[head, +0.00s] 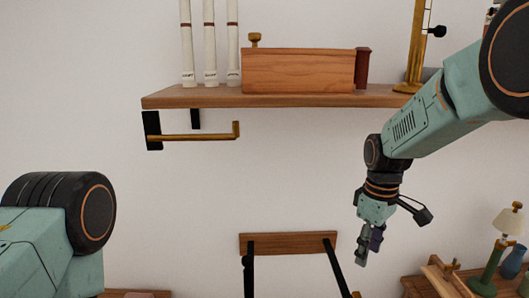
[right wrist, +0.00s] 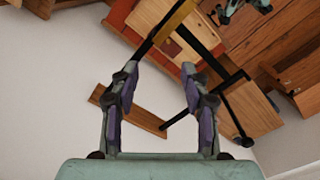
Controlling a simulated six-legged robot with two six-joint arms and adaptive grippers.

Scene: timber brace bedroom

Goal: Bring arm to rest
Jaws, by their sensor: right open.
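My right arm (head: 420,112) comes in from the upper right in the head view. Its right gripper (head: 370,248) hangs fingers down in front of the pale wall, below the shelf's right part, and holds nothing. In the right wrist view the two purple-padded fingers (right wrist: 158,82) stand apart with no object between them. My left arm (head: 55,225) shows only as a green link and a black joint at the lower left of the head view. The left gripper is out of view.
A wooden shelf (head: 285,97) carries white rolls (head: 209,45), a wooden box (head: 300,71) and a brass stand (head: 417,45). A brass hook bar (head: 195,137) sits below it. A wooden wall board (head: 285,243) has black arms. A lamp (head: 508,223) stands lower right.

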